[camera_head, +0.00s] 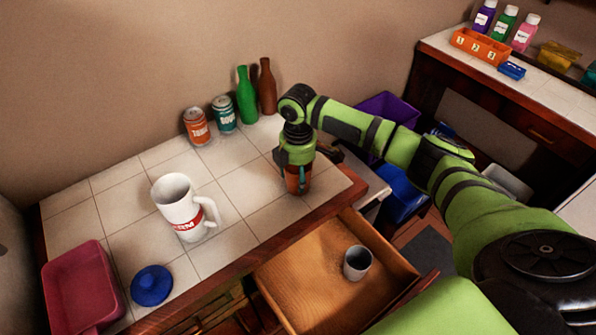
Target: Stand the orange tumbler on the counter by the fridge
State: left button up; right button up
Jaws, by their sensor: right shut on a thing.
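My right gripper (297,168) points down at the right end of the tiled counter (235,185). It is shut on the orange tumbler (297,186), which looks upright, with its upper part hidden by the fingers. The tumbler's base is at or just above the tiles near the right front edge; I cannot tell whether it touches. My left gripper is not in view. I cannot make out a fridge.
A white mug (178,207), a blue lid-like object (151,285) and a red tray (80,290) are on the left counter. Cans (197,126) and bottles (247,95) line the back. An open drawer (300,283) with a grey cup (357,262) juts out below.

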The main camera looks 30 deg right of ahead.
jog(key=shift+f, duration=0.1)
jog(key=o, duration=1.1)
jog(key=shift+o, duration=0.2)
notch_tip(320, 180, up, 12)
jog(key=b, duration=0.2)
